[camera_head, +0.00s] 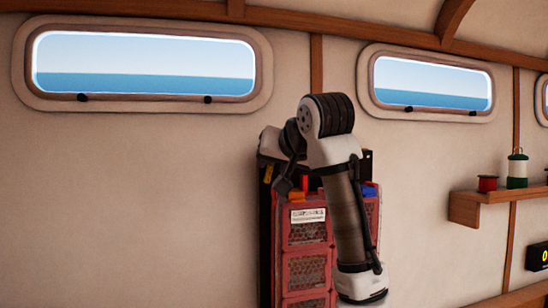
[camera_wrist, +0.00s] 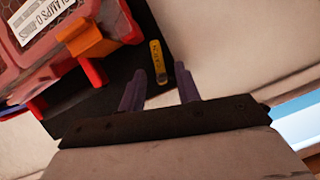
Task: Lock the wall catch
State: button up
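A narrow yellow piece with dark marks (camera_wrist: 158,62) sits on a black backing board (camera_wrist: 100,95) against the wall. It may be the wall catch; its locked or unlocked state cannot be told. It also shows as a small yellow patch in the head view (camera_head: 268,173). My gripper (camera_wrist: 160,72) is open, its two dark fingers apart, one to either side of the yellow piece's near end in the wrist view. Whether they touch it cannot be told. A red mesh-fronted case (camera_head: 306,268) stands against the board, with an orange tab (camera_wrist: 86,41) near my gripper.
My arm hides part of the case and board in the head view. A blue tab (camera_head: 371,190) shows at the case's upper right. A wooden shelf (camera_head: 490,196) at right holds a red spool (camera_head: 487,184) and a green-and-white lantern (camera_head: 517,170). The wall at left is bare below the window.

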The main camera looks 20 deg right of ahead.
jog(key=shift+w+f, duration=0.2)
jog(key=shift+w, duration=0.3)
grip_shut()
jog(key=shift+n+h, duration=0.8)
jog(key=shift+n, duration=0.2)
grip_release()
jog(key=shift+s, duration=0.1)
